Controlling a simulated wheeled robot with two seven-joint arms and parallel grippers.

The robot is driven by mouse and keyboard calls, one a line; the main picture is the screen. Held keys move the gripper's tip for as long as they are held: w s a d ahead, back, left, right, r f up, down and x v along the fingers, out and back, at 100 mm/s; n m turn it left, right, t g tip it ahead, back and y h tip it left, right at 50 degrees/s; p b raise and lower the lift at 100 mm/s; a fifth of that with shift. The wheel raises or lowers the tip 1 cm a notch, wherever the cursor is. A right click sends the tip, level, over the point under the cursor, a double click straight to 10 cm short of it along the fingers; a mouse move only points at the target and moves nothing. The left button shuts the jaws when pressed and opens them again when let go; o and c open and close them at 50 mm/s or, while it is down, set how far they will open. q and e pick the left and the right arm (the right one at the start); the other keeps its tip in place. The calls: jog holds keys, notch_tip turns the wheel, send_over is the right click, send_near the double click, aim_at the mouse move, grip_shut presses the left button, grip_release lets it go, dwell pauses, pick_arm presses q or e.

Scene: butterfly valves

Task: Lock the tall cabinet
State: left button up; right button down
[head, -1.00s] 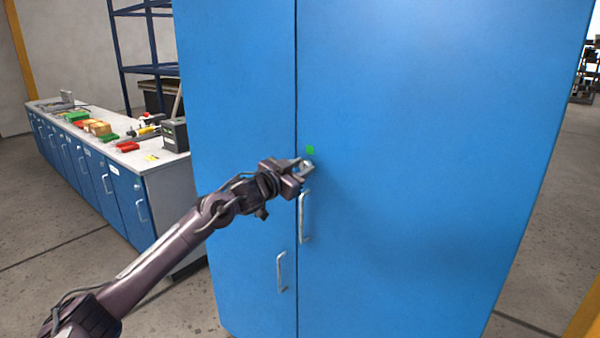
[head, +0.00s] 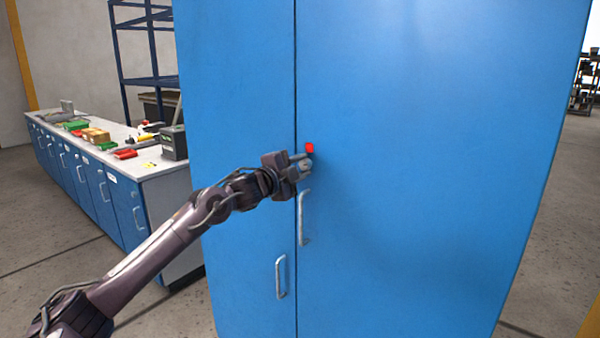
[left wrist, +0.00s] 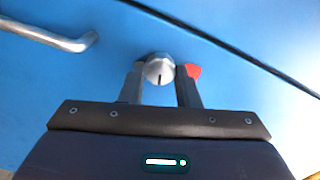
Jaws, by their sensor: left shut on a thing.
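The tall blue cabinet (head: 430,150) fills the middle of the head view, its doors closed along a vertical seam. My left gripper (head: 305,164) is at the door just below the marker. In the left wrist view its fingers are shut on a round silver lock knob (left wrist: 159,69) with a dark slot. My right gripper is not in view.
A long silver handle (head: 303,218) is below the gripper on the right door, and another handle (head: 281,276) is lower on the left door. A workbench (head: 160,172) with boxes and tools stands at the left. Floor is open to the right.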

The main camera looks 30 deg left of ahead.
pick_arm(q)
jog(key=shift+f+m+b, duration=0.1)
jog(key=shift+m+b, duration=0.45)
jog(key=shift+m, duration=1.35)
jog(key=o, duration=1)
jog(key=s+b, duration=0.3)
jog(key=s, duration=0.2)
jog(key=s+b, duration=0.2)
jog(key=shift+s+a+b, duration=0.25)
jog(key=shift+s+b, duration=0.05)
jog(key=shift+s, duration=0.1)
